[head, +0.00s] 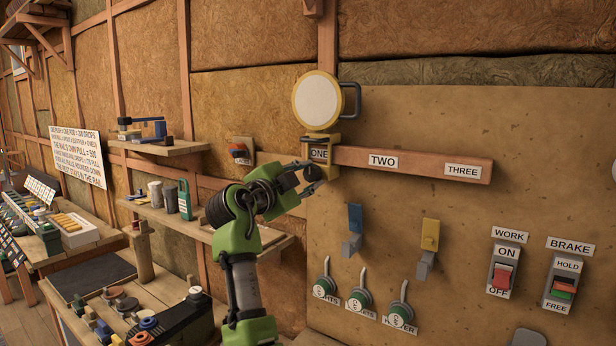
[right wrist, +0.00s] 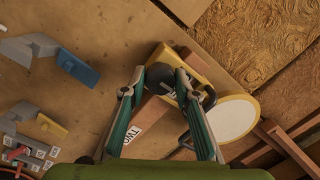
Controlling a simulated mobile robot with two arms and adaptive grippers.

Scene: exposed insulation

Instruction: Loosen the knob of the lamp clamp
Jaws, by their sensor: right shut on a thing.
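The lamp has a round pale face with a yellow rim (head: 318,101) and a dark handle on its right. Its yellow clamp (head: 334,141) grips the wooden rail at the label ONE. My right gripper (head: 313,180) is just under the clamp. In the right wrist view, its two fingers (right wrist: 160,78) are shut on the dark round knob (right wrist: 159,76) beneath the yellow clamp body (right wrist: 199,66). The lamp face (right wrist: 230,119) is to the right there. In the head view the fingers largely hide the knob. My left gripper is not in view.
The wooden rail (head: 415,164) runs right with labels TWO and THREE. Below are a blue hook (head: 355,219), a yellow hook (head: 430,235), several green-based levers (head: 362,299), and WORK (head: 502,279) and BRAKE (head: 563,287) switches. Shelves and a cluttered bench (head: 110,287) stand left.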

